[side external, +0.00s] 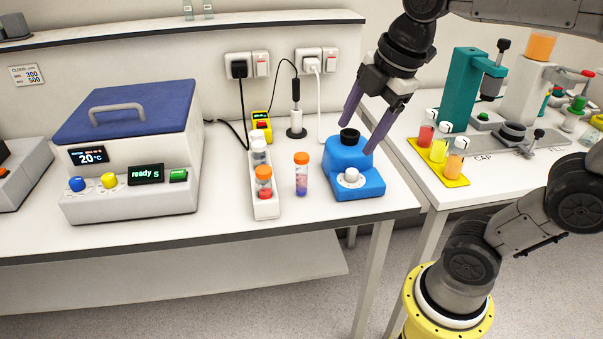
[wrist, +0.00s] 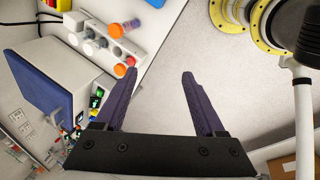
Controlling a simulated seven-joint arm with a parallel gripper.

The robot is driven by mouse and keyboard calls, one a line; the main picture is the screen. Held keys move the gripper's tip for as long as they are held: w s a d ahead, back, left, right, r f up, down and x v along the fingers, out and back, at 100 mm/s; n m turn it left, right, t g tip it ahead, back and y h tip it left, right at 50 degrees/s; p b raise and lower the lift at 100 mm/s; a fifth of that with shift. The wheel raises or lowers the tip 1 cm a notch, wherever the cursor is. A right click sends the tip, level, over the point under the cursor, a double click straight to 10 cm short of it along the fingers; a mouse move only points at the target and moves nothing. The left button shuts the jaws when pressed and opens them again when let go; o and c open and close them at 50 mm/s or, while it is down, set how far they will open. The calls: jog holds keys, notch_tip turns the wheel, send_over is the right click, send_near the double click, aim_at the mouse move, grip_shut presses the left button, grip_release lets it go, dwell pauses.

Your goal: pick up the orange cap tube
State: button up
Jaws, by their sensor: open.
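An orange cap tube (side external: 301,175) with bluish and pink contents stands upright on the white bench, just right of a white rack. It also shows at the upper left of the wrist view (wrist: 124,26). A second orange cap tube (side external: 264,184) with red contents is in the front of the white rack (side external: 266,210). My gripper (side external: 358,138) is open and empty, its purple fingers pointing down around the level of the blue mixer's black top, right of the loose tube and apart from it. In the wrist view my open fingers (wrist: 160,77) have nothing between them.
A blue mixer (side external: 358,183) with a black top stands right of the loose tube. A white and blue centrifuge (side external: 135,200) stands left. A yellow tube stand (side external: 452,180) sits on the right bench. Bench in front of the tube is clear.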

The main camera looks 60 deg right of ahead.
jog(key=w+d+n+g, duration=0.1)
jog(key=w+d+n, duration=0.1)
jog(key=w+n, duration=0.35)
jog(key=g, duration=0.2)
send_over(301, 172)
jog(key=s, duration=0.1)
notch_tip(301, 172, down, 3)
jog(key=f, duration=0.1)
jog(key=w+d+f, duration=0.1)
jog(key=f+g, duration=0.1)
jog(key=shift+w+d+f, duration=0.1)
jog(key=shift+w+d, duration=0.1)
jog(key=shift+d, duration=0.15)
notch_tip(301, 172, down, 8)
jog(key=shift+r, duration=0.15)
jog(key=shift+w+a+f, duration=0.1)
jog(key=shift+f, duration=1.4)
jog(key=shift+w+a+f, duration=0.1)
jog(key=shift+f, duration=1.4)
grip_shut()
